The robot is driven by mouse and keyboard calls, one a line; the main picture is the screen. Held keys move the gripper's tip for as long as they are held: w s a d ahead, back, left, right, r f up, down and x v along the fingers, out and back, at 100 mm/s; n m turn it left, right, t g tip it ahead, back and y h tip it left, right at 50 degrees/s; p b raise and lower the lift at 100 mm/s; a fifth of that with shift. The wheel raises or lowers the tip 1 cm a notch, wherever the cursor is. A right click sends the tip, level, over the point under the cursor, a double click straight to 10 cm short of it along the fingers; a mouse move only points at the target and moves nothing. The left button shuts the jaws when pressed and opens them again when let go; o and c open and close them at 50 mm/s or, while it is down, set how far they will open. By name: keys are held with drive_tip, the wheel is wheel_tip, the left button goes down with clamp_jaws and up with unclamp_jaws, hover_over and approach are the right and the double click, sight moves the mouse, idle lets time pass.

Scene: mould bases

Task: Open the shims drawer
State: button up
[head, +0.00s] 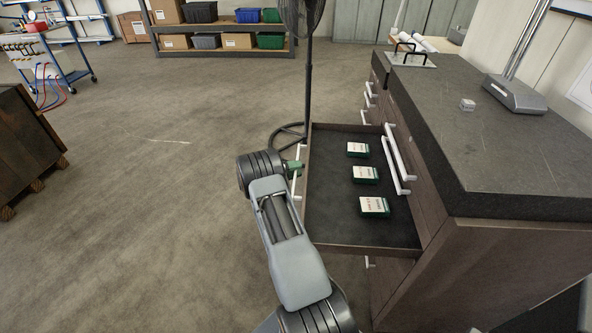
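A drawer (330,228) in the dark wood cabinet stands pulled far out. Three green boxes with white labels, one (358,149) at the back, one (365,174) in the middle and one (374,206) at the front, lie in a row inside it. Their print is too small to read, so I cannot tell from it whether this is the shims drawer. A white bar handle (298,158) is on the drawer's outer front. My gripper (294,169) is at this handle; the fingers are small and partly hidden behind my wrist, so their grip is unclear.
Other closed drawers with white handles (397,160) are in the cabinet. Its dark top (480,130) bears a small pale block (467,104) and a grey stand (515,95). A fan pole (308,70) stands behind the drawer. The floor to the left is clear up to a wooden crate (25,140).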

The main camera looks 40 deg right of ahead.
drive_tip(key=shift+o, duration=1.1)
drive_tip(key=v, duration=1.3)
drive_tip(key=shift+w+a, duration=0.2)
drive_tip(key=shift+a, duration=0.15)
